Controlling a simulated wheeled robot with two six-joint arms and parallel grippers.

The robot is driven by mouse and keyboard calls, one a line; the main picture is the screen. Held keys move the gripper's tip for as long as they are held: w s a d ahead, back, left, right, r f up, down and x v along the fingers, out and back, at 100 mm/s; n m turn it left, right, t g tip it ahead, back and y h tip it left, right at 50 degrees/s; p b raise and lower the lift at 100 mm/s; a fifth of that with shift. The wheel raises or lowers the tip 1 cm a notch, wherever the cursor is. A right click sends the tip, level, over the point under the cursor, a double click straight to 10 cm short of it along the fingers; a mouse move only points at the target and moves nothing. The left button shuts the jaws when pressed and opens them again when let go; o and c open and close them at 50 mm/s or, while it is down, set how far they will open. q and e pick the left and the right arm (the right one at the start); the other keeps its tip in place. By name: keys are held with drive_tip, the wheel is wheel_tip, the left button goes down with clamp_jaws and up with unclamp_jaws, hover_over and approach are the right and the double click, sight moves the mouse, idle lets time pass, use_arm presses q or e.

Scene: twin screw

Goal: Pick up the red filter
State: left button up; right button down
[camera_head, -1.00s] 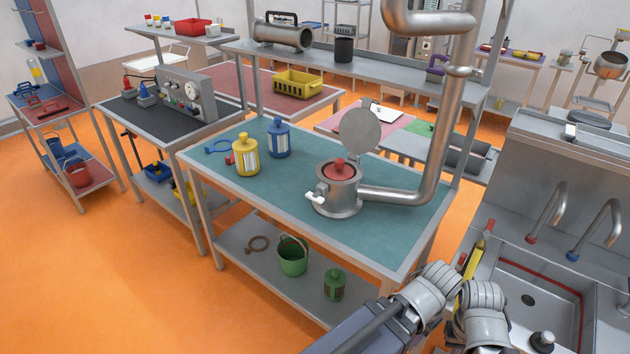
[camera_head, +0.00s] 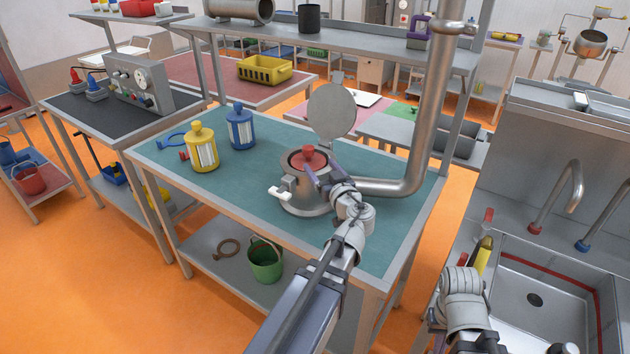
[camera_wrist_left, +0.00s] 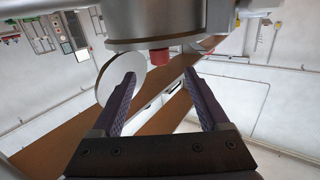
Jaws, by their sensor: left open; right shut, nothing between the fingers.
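The red filter (camera_head: 307,152) sits inside the round steel housing (camera_head: 300,197) on the teal-topped table, with only its red top and knob showing. The housing's round lid (camera_head: 332,111) stands open behind it. My left gripper (camera_head: 322,172) is at the right front of the housing, close to the filter. In the left wrist view, my left gripper's fingers (camera_wrist_left: 160,92) are spread with nothing between them, and the red knob (camera_wrist_left: 159,58) shows beyond the gap, apart from the fingers. My right arm is at the lower right, its fingers not visible.
A yellow canister (camera_head: 201,150) and a blue canister (camera_head: 240,128) stand left of the housing. A thick steel pipe (camera_head: 420,130) rises at its right. A white handle (camera_head: 279,193) juts from its left front. A sink (camera_head: 540,300) is at the right.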

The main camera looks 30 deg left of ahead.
sight(310, 155)
use_arm(q)
drive_tip(key=x, duration=0.3)
drive_tip(key=shift+w+r, duration=0.25)
drive_tip(key=shift+r, duration=0.05)
drive_tip(key=shift+f+b+x, duration=0.2)
drive_tip(key=shift+b+x, duration=0.05)
drive_tip(key=shift+x, duration=0.65)
drive_tip(key=shift+f+b+x, duration=0.15)
drive_tip(key=shift+b+x, duration=0.1)
drive_tip(key=shift+x, duration=0.65)
drive_tip(key=shift+f+b+x, duration=0.2)
drive_tip(key=shift+b+x, duration=0.05)
drive_tip(key=shift+x, duration=0.65)
drive_tip(key=shift+s+a, duration=0.1)
drive_tip(key=shift+s, duration=0.1)
clamp_jaws()
